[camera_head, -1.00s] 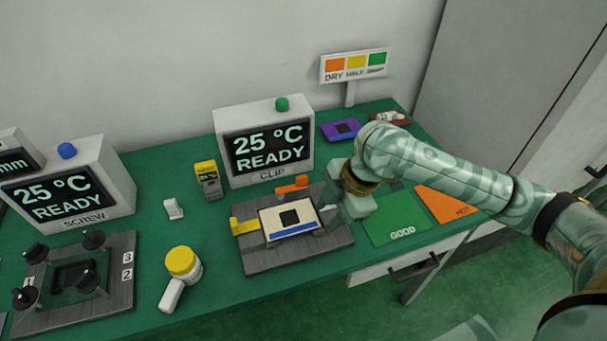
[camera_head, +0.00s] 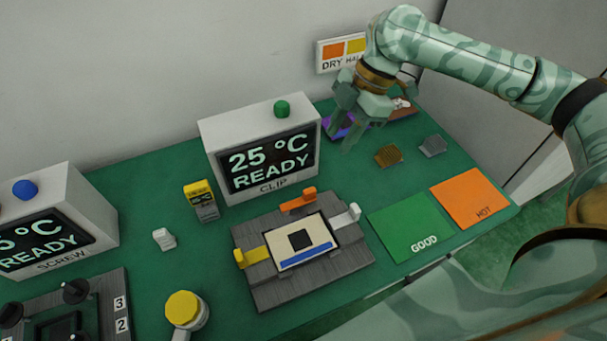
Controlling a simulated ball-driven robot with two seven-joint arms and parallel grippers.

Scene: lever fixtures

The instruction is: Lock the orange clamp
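The orange clamp (camera_head: 297,202) is a small lever with a raised knob, on the back side of the grey fixture (camera_head: 262,290). Its bar lies roughly along the back edge of a cream board (camera_head: 318,232) with a dark square and a blue strip. I cannot tell whether its bar presses on the board. A yellow clamp (camera_head: 252,257) is on the fixture's left and a white clamp (camera_head: 345,218) on its right. My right gripper (camera_head: 342,128) is raised behind and right of the orange clamp, apart from it, with its fingers spread and empty. My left gripper is out of view.
The CLIP display box (camera_head: 218,138) stands just behind the fixture. A green GOOD mat (camera_head: 405,222) and orange HOT mat (camera_head: 470,197) lie to the right. A yellow-capped bottle (camera_head: 184,308) and another fixture (camera_head: 110,290) are at left. A purple item (camera_head: 336,131) lies near my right gripper.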

